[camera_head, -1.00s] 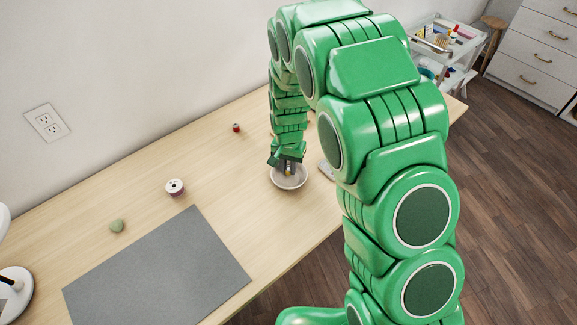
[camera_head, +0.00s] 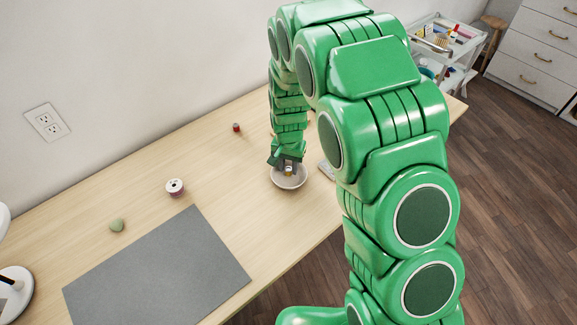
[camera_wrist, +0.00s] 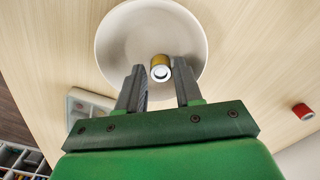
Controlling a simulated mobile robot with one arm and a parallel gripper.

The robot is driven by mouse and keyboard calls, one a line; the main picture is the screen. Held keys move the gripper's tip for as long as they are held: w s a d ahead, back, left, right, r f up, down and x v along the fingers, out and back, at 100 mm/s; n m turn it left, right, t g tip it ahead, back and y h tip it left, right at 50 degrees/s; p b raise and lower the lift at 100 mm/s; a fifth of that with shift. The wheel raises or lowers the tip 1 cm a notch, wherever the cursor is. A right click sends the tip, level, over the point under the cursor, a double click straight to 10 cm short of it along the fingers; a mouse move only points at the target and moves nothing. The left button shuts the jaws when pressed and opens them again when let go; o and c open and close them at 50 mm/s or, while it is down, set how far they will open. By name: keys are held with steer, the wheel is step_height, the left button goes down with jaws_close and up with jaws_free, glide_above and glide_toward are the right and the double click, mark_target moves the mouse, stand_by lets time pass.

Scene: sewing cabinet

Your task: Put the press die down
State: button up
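The press die (camera_wrist: 160,68) is a small yellow-brass cylinder with a pale metal ring at its end. In the wrist view it is inside the white bowl (camera_wrist: 118,40), near the bowl's lower rim in the picture. My gripper (camera_wrist: 159,72) is open, with one finger on each side of the die and a gap visible on both sides. In the head view my gripper (camera_head: 288,165) is low over the bowl (camera_head: 289,183), with the die (camera_head: 289,170) showing between the fingers. Whether the die rests on the bowl's floor is hard to tell.
A red spool (camera_head: 236,127) stands behind the bowl; it also shows in the wrist view (camera_wrist: 303,111). A pale tray (camera_head: 327,170) is close on the right. A thread spool (camera_head: 175,187), a green lump (camera_head: 117,226) and a grey mat (camera_head: 155,270) lie left.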

mark_target(288, 169)
step_height(288, 169, up, 11)
steer(key=s+d+r, duration=0.6)
steer(key=r, duration=0.1)
steer(key=s+d+r+n, duration=0.1)
steer(key=s+d+r, duration=0.2)
steer(key=s, duration=0.7)
steer(key=s+d+r+g, duration=0.1)
steer(key=s+d+r, duration=0.3)
steer(key=s, duration=0.6)
steer(key=s+d+r+n, duration=0.1)
steer(key=s+d+r, duration=0.2)
steer(key=s+d, duration=0.3)
steer(key=s, duration=0.4)
steer(key=shift+d+r+n+g, duration=0.2)
steer(key=shift+d+n+g, duration=0.1)
steer(key=shift+d+g, duration=0.1)
steer(key=o, duration=0.4)
steer(key=shift+w, duration=0.1)
